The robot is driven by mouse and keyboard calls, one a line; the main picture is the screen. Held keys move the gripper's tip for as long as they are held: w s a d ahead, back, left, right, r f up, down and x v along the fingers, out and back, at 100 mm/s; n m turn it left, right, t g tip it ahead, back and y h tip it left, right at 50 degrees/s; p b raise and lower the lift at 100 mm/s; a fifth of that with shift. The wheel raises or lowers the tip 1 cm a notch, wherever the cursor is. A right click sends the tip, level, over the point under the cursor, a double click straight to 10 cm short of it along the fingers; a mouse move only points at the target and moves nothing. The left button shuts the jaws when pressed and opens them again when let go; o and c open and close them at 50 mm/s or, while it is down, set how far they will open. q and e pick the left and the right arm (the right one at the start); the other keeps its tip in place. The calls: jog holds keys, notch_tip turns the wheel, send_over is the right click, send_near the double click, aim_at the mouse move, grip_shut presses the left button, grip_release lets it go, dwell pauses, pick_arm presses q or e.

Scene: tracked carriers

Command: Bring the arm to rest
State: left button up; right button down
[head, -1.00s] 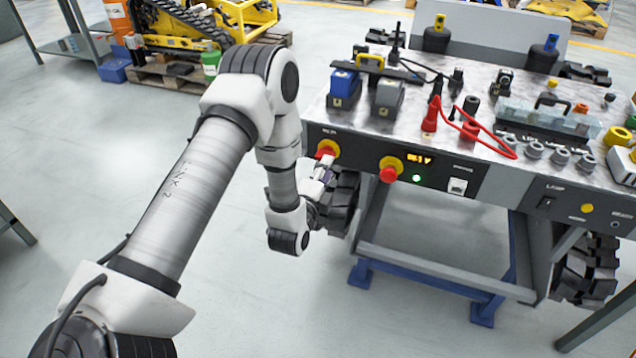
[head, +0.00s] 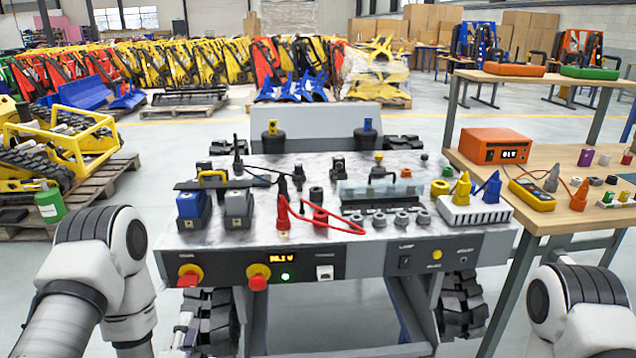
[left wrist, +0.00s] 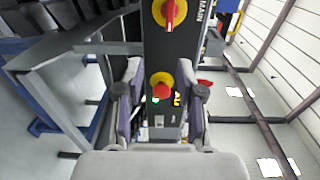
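My left arm (head: 95,275) comes in at the lower left of the head view, bent, in front of the carrier bench. My left gripper (left wrist: 163,100) shows in the left wrist view with its two fingers apart and nothing between them. In the head view only a small part of this gripper shows low beside the left track. My right arm (head: 580,300) shows at the lower right; its gripper is out of view.
The carrier bench (head: 330,260) stands close ahead, with blue and grey blocks, red cable and connectors on top. A wooden workbench (head: 560,215) stands at the right, with an orange meter (head: 495,146). A pallet with a yellow machine (head: 70,150) stands at the left.

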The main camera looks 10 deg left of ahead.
pick_arm(q)
jog(key=s+d+f+n+g+h, duration=0.2)
jog(key=s+d+f+n+g, duration=0.3)
jog(key=s+f, duration=0.45)
jog(key=s+d+f+n+g+h, duration=0.2)
jog(key=s+d+f+n+g, duration=0.1)
jog(key=s+f+g, duration=0.6)
jog(key=s+f+n+g, duration=0.3)
jog(key=s+n, duration=0.4)
notch_tip(320, 180, up, 15)
jog(key=n+p, duration=0.1)
jog(key=p, duration=1.3)
jog(key=shift+s+d+p, duration=0.25)
jog(key=shift+d+p, duration=0.05)
jog(key=shift+p, duration=0.1)
jog(key=shift+r, duration=0.1)
